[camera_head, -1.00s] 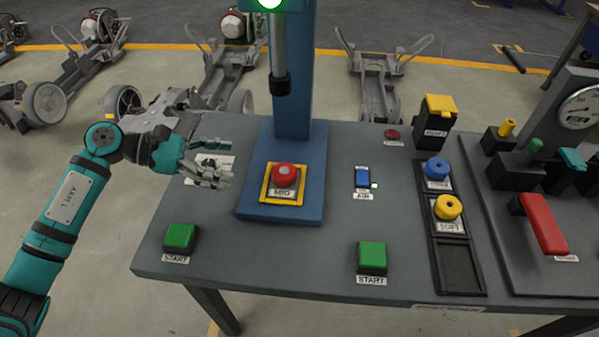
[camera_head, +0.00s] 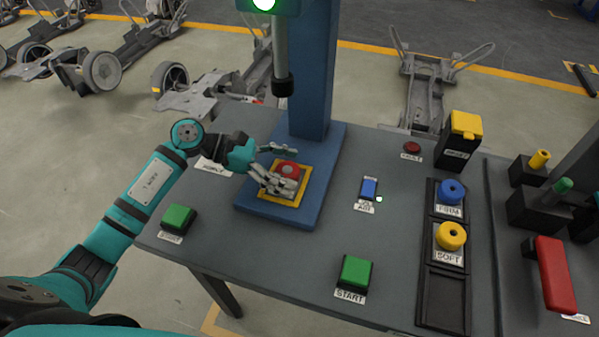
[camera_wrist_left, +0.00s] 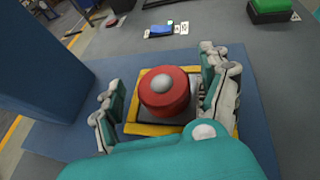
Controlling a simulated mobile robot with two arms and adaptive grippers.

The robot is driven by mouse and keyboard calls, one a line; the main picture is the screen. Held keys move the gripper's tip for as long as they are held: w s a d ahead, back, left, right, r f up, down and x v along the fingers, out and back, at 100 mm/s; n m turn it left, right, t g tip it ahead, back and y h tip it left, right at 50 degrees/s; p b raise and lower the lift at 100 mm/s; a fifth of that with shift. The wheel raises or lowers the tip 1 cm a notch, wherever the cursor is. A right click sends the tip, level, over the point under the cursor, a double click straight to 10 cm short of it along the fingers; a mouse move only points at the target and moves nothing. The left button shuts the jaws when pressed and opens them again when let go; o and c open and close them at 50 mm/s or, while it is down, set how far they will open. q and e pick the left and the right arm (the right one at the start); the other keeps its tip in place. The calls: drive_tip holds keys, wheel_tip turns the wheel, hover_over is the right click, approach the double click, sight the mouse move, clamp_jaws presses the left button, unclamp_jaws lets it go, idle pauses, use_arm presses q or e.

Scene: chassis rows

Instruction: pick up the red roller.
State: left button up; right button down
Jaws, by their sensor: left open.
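The red roller (camera_head: 288,169) is a short red cylinder with a grey centre, standing in a yellow-edged square plate (camera_head: 265,199) on the blue press base. In the left wrist view the red roller (camera_wrist_left: 164,90) sits upright between the two fingers of my left gripper (camera_wrist_left: 165,95). My left gripper (camera_head: 274,167) is open, with one finger on each side of the roller. A gap shows on the left of the roller; the right finger is close, and I cannot tell whether it touches. My right gripper is not in view.
The blue press column (camera_head: 310,80) rises just behind the roller, with a grey ram (camera_head: 281,85) hanging above. Green start buttons (camera_head: 177,218) stand on the grey table (camera_head: 300,270). A rack with a blue and a yellow roller (camera_head: 451,236) is at right.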

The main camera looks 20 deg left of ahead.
sight(282, 169)
use_arm(q)
drive_tip(key=shift+a, duration=0.1)
drive_tip(key=shift+s+a, duration=0.1)
drive_tip(key=shift+a, duration=0.15)
drive_tip(key=shift+c, duration=0.3)
drive_tip(key=shift+s+a, duration=0.1)
drive_tip(key=shift+a, duration=0.05)
drive_tip(key=shift+c, duration=1.2)
drive_tip(key=c, duration=0.4)
drive_tip(key=shift+c, duration=1.4)
drive_tip(key=c, duration=0.4)
drive_tip(key=shift+c, duration=0.3)
drive_tip(key=shift+r, duration=0.5)
wheel_tip(282, 169, up, 3)
drive_tip(key=shift+r+p, duration=0.1)
drive_tip(key=shift+p, duration=0.6)
drive_tip(key=s, duration=1.6)
drive_tip(key=shift+r, duration=0.45)
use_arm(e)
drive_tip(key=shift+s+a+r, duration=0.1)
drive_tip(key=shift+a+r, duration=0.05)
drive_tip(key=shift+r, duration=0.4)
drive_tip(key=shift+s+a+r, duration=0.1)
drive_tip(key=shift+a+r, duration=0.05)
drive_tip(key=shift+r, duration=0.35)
